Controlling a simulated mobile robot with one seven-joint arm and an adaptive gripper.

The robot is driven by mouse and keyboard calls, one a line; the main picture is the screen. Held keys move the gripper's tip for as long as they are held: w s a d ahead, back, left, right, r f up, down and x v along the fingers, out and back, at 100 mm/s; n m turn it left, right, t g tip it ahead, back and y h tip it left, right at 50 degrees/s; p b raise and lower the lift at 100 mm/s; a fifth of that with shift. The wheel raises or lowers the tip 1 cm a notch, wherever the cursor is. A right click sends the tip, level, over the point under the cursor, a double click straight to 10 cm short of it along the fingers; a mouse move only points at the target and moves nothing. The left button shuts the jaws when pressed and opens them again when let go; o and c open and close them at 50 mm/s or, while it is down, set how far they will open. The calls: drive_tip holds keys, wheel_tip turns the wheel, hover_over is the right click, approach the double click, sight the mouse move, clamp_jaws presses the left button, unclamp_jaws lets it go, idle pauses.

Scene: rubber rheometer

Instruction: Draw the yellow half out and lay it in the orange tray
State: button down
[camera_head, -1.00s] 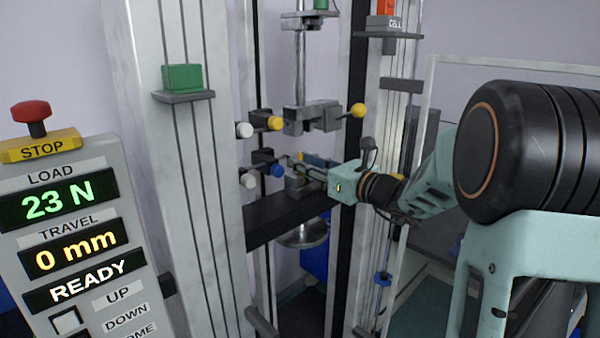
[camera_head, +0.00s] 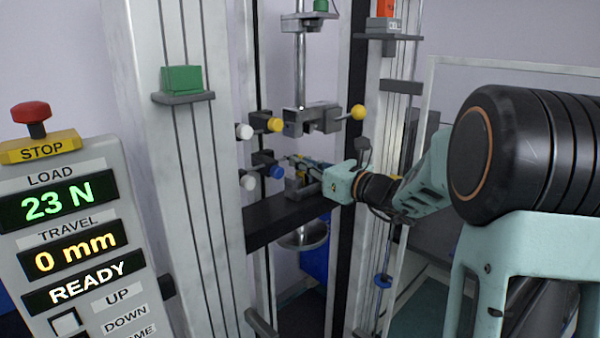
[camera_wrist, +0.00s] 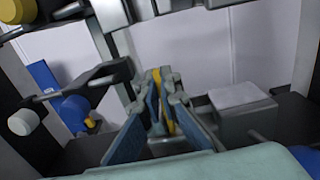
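My gripper (camera_wrist: 164,82) is in front of the lower grip of the test frame. In the wrist view its blue-padded fingers are close together, with a narrow yellow strip (camera_wrist: 169,118), apparently the yellow half, between them. They look shut on it, though its far end is hidden. In the head view my gripper (camera_head: 305,164) reaches in from the right beside the lower grip (camera_head: 264,158) with its white and blue knobs. The upper grip (camera_head: 305,119) with yellow knobs hangs above. I cannot make out the orange tray in either view.
A control panel (camera_head: 85,235) with a red stop button (camera_head: 31,112) stands at left, reading 23 N, 0 mm, READY. Pale columns (camera_head: 185,200) flank the grips closely. A dark crossbeam (camera_head: 270,218) runs below them. A clear panel edge rises at right.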

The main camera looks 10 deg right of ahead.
drive_tip(key=shift+r, duration=0.15)
idle(0.5)
drive_tip(key=shift+s+d, duration=0.1)
drive_tip(key=v, duration=1.1)
drive_tip(key=shift+s+d, duration=0.2)
drive_tip(key=shift+s, duration=0.1)
idle(0.9)
